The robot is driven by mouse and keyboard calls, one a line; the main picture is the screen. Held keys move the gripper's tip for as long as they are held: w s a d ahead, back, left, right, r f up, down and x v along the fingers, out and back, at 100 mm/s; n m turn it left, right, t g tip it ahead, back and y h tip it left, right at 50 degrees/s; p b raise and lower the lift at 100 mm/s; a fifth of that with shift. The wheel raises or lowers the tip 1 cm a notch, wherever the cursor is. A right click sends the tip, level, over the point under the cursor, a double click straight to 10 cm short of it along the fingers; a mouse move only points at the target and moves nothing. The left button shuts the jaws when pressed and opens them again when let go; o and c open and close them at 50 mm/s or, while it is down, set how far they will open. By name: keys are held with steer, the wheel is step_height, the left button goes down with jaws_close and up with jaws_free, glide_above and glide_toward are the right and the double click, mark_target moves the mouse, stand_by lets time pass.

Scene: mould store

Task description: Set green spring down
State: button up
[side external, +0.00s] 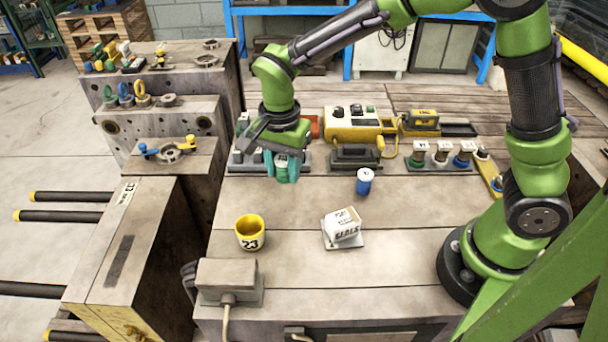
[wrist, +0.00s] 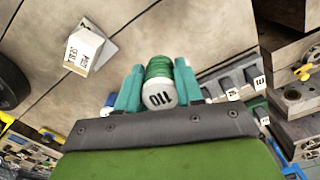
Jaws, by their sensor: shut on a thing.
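My gripper (side external: 287,172) has teal fingers and hangs over the back left part of the bench, in front of a grey slotted rack (side external: 240,161). In the wrist view my gripper (wrist: 160,92) is shut on the green spring (wrist: 159,70), one finger on each side. The spring has green coils and a pale end cap with dark marking that faces the camera. In the side view the fingers mostly hide the spring. I cannot tell whether its lower end touches anything.
A yellow cup marked 23 (side external: 250,241), a white seals box (side external: 342,222) on a pale pad and a blue pot (side external: 364,184) stand on the bench. A rack of capped pieces (side external: 438,165) is at right. Bench boards between the cup and rack are clear.

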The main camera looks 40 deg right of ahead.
mark_target(284, 204)
steer(key=shift+w+d+r+n, duration=0.15)
steer(key=shift+w+d+n, duration=0.15)
steer(key=shift+w+d, duration=0.3)
steer(key=shift+n, duration=0.7)
steer(key=f, duration=0.9)
steer(key=shift+w+a+f, duration=0.15)
steer(key=shift+a+f, duration=0.05)
steer(key=shift+f, duration=0.1)
steer(key=shift+f, duration=0.15)
steer(key=o, duration=1.1)
steer(key=shift+c, duration=0.2)
